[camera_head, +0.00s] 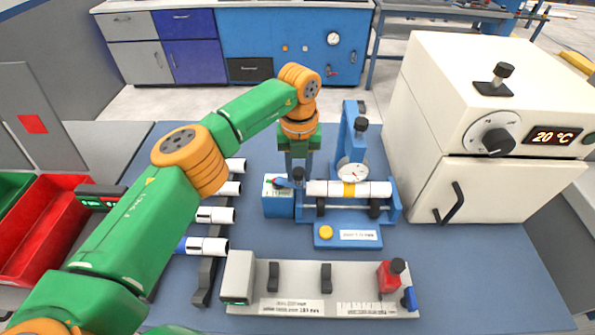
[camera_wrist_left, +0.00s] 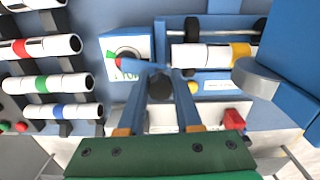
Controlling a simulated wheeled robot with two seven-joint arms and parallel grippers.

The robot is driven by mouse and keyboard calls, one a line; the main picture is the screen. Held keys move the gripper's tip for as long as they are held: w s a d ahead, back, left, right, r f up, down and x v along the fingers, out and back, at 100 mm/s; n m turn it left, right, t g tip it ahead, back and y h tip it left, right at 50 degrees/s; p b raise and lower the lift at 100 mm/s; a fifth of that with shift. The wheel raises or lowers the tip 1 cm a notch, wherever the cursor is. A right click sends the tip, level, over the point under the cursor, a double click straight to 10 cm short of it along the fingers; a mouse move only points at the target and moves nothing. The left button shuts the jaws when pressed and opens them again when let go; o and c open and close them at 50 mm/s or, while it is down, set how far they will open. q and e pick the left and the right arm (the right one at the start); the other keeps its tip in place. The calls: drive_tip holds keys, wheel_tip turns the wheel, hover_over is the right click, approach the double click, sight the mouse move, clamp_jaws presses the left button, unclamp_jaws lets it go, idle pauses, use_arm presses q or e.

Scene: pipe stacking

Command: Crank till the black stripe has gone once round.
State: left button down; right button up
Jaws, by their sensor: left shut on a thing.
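A white pipe (camera_head: 372,190) with a yellow band lies level across the rollers of a blue stand (camera_head: 327,238). It also shows in the left wrist view (camera_wrist_left: 215,56). I cannot make out a black stripe on it for certain. My left gripper (camera_head: 298,176) points down at the pipe's left end, shut on the black crank knob (camera_wrist_left: 160,88). In the left wrist view the fingers (camera_wrist_left: 158,80) stand on both sides of the knob. Beside it is a small box (camera_head: 278,207) with a red and green dial (camera_wrist_left: 127,55). The crank arm is mostly hidden. My right gripper is not in view.
A blue arm with a round gauge (camera_head: 352,172) stands over the pipe. Several banded pipes (camera_head: 214,215) lie in a rack at the left. A grey fixture (camera_head: 330,280) is in front, a white oven (camera_head: 480,130) at right, a red bin (camera_head: 45,230) far left.

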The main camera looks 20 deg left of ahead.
use_arm(q)
drive_tip(key=shift+w+n, duration=0.1)
drive_tip(key=shift+n, duration=0.2)
idle(0.4)
drive_tip(key=c, duration=0.6)
unclamp_jaws()
drive_tip(key=shift+r, duration=0.1)
wheel_tip(320, 180, up, 7)
